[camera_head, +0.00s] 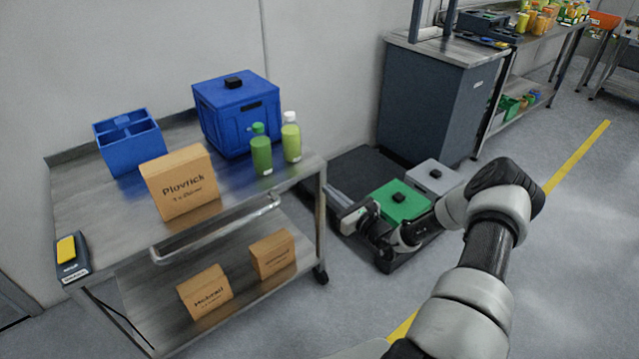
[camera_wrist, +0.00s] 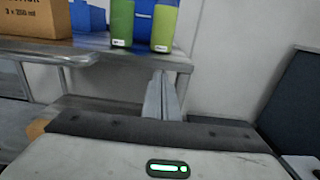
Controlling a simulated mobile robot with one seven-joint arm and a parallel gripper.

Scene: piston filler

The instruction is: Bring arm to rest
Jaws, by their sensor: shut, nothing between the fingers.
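My arm reaches from the lower right of the head view and bends back toward the cart. My gripper (camera_head: 346,215) is at its end, just right of the metal cart's (camera_head: 120,215) right end. In the wrist view my gripper's fingers (camera_wrist: 161,95) are together, with nothing between them. They point toward the cart's edge, below two green bottles. The gripper is apart from the bottles in the head view.
The cart carries a blue crate (camera_head: 238,112), a blue divided carrier (camera_head: 130,140), a cardboard box (camera_head: 180,182) and two bottles (camera_head: 261,152). Green (camera_head: 400,200) and grey (camera_head: 434,177) crates sit low beyond my arm. A dark cabinet (camera_head: 430,105) stands behind. Floor at right is clear.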

